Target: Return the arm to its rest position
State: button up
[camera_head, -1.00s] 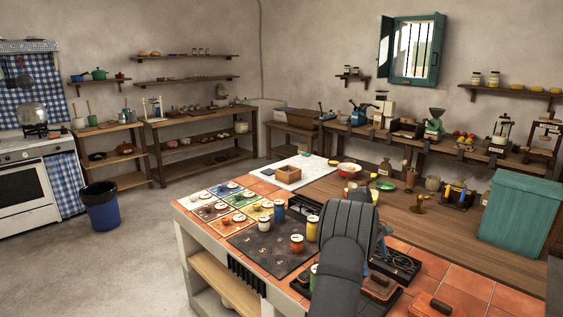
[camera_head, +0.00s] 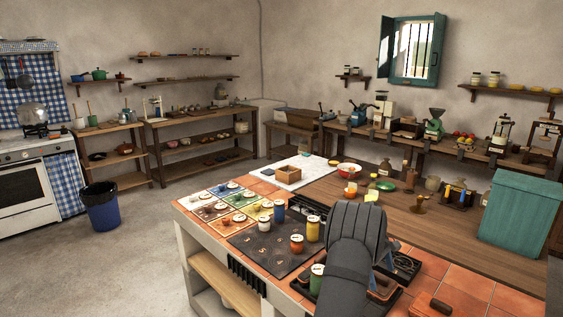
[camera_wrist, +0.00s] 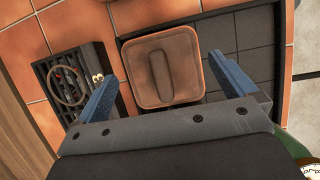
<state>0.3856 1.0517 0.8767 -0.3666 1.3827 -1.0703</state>
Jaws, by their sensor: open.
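My arm (camera_head: 345,265) rises from the bottom of the head view and reaches over the right part of the tiled counter (camera_head: 462,290). It hides most of my gripper there. In the wrist view my gripper (camera_wrist: 165,88) has its two blue fingers spread wide, with nothing held between them. Below and beyond the fingers lies a brown square block with a raised bar (camera_wrist: 162,67), on a dark grey tray (camera_wrist: 243,35). I cannot tell from the wrist view how high the fingers are above it.
A dark box with a coiled ring (camera_wrist: 68,85) lies left of the fingers. Several jars, such as a yellow one (camera_head: 313,229) and a green one (camera_head: 317,281), stand left of my arm. A teal box (camera_head: 520,213) stands at the right.

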jog(key=s+d+r, duration=0.6)
jog(key=s+r, duration=0.1)
jog(key=s, duration=0.3)
jog(key=s+d, duration=2.1)
jog(key=s, duration=0.4)
jog(key=w+f, duration=0.5)
jog(key=w, duration=0.2)
jog(key=shift+w, duration=0.25)
